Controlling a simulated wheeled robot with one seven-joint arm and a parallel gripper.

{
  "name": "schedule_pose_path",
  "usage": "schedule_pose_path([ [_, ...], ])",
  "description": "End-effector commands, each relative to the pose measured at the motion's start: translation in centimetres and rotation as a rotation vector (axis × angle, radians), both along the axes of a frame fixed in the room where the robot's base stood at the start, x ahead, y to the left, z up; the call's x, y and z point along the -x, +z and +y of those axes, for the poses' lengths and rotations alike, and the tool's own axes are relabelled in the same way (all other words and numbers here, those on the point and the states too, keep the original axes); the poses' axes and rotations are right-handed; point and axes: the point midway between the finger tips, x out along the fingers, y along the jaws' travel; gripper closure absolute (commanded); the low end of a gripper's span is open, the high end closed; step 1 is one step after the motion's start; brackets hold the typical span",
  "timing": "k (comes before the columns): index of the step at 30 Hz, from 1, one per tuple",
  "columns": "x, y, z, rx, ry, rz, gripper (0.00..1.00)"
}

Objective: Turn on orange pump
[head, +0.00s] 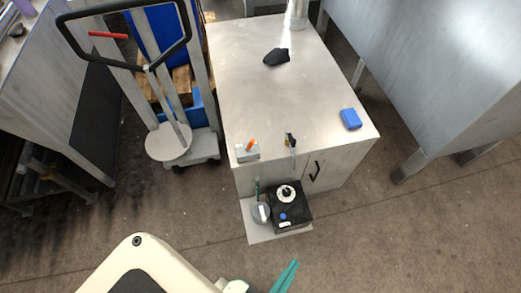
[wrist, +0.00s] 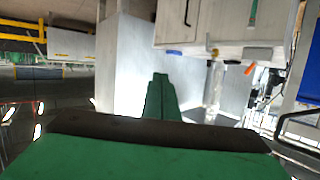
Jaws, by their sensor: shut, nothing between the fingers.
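A small grey box with an orange lever (head: 250,145) sits at the front left corner of the metal-topped cabinet; no other orange pump part is clear. The orange lever also shows in the wrist view (wrist: 250,70), which looks upside down. My gripper (head: 293,266) has teal fingers, shut and empty, in front of and apart from the black unit. The fingers also show in the wrist view (wrist: 160,92).
The cabinet top (head: 265,95) holds a black lump (head: 276,57), a blue block (head: 350,119) and a small dark and yellow fitting (head: 291,141). A lift trolley (head: 170,141) stands to the left. A large metal table (head: 430,70) is at right. The floor in front is clear.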

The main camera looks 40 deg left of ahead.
Motion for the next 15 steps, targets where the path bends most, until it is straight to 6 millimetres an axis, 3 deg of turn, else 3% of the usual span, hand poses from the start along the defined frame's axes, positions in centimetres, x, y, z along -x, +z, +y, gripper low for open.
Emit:
schedule_pose_path([
  [8, -2.9, -13.7, -0.6, -0.304, -0.076, 0.256, 1.0],
  [12, -5.1, -20.3, 0.8, -0.513, -0.086, 0.413, 1.0],
  [15, -6.9, -23.9, 2.5, -0.669, -0.075, 0.518, 1.0],
])
